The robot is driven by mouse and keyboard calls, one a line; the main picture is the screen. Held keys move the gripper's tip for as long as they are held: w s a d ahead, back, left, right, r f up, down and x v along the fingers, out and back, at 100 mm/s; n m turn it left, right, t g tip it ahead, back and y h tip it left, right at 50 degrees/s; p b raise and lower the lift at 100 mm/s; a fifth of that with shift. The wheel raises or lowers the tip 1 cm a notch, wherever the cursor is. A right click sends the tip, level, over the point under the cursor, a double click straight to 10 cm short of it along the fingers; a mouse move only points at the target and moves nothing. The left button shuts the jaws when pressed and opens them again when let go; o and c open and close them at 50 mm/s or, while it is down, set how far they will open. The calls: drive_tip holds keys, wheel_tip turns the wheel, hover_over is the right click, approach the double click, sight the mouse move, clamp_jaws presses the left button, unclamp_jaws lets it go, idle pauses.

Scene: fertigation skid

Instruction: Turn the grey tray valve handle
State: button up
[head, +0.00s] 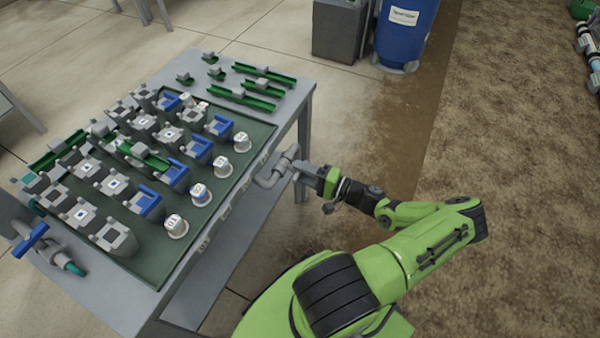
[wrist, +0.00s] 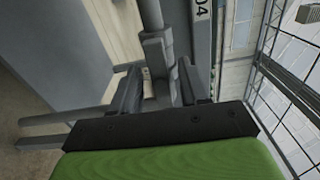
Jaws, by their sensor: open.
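The grey valve handle (head: 266,182) sticks out from the right edge of the table as a bent grey bar. My gripper (head: 298,170) is at this handle, just off the table's side. In the wrist view the two dark fingers of my gripper (wrist: 160,72) stand apart. A grey upright piece of the handle (wrist: 154,50) lies between them. I cannot tell whether either finger touches it. The handle's far end is partly hidden in the wrist view.
The grey table (head: 305,100) carries a dark green tray (head: 262,128) with rows of grey, blue and white fittings. A blue-handled valve (head: 30,240) sits at the left corner. A blue drum (head: 405,35) and grey box (head: 338,30) stand behind. Open floor lies to the right.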

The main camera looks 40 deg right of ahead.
drive_tip(key=shift+w+a, duration=0.15)
drive_tip(key=shift+w, duration=0.3)
clamp_jaws()
